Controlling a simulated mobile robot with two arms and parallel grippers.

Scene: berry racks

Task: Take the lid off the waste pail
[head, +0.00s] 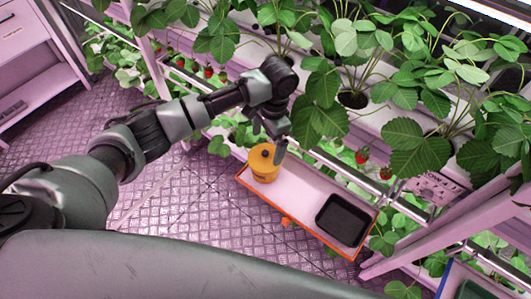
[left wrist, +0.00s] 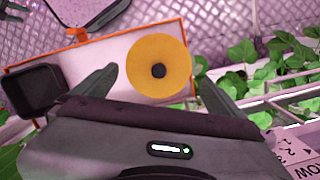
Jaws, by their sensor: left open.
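The waste pail (head: 265,172) is a small yellow bucket at the left end of an orange-edged tray. Its yellow lid (head: 262,156) with a dark round knob is on top. In the left wrist view the round lid (left wrist: 158,52) and its black knob (left wrist: 158,71) show from above. My left gripper (head: 275,146) is open and empty, just above and beside the lid in the head view. In the left wrist view its two fingers (left wrist: 155,90) stand on either side of the lid, with the knob between them. My right gripper is not in view.
The tray (head: 300,194) has a bare pale middle and a black open box (head: 343,220) at its right end. Strawberry plants (head: 415,145) with hanging berries crowd the rack behind and above my gripper. A rail (head: 345,172) runs behind the tray. The patterned floor (head: 170,235) in front is clear.

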